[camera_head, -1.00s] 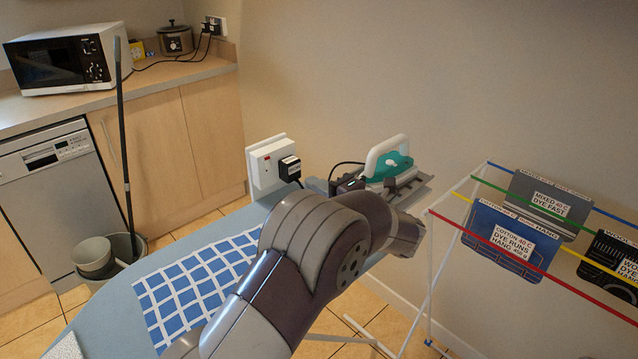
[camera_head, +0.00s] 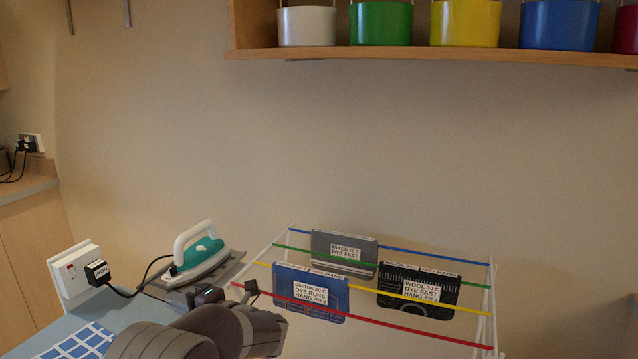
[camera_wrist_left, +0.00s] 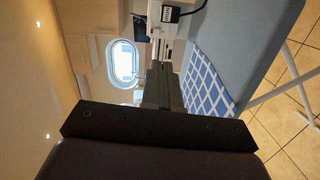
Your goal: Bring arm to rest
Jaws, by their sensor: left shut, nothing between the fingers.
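My left arm (camera_head: 190,335) comes in at the bottom left of the head view, low beside the ironing board (camera_head: 140,312). My left gripper (camera_wrist_left: 160,85) shows in the left wrist view with its fingers together and nothing between them. In the head view the hand is mostly hidden behind the arm links, near the iron's rest. I cannot tell there whether it touches anything. My right gripper is not in view.
A teal and white iron (camera_head: 195,255) sits on its rest at the board's end, near my arm. A white socket box (camera_head: 72,268) stands left of it. A drying rack (camera_head: 420,325) with labelled cards is to the right. A shelf (camera_head: 430,56) with coloured pots is above.

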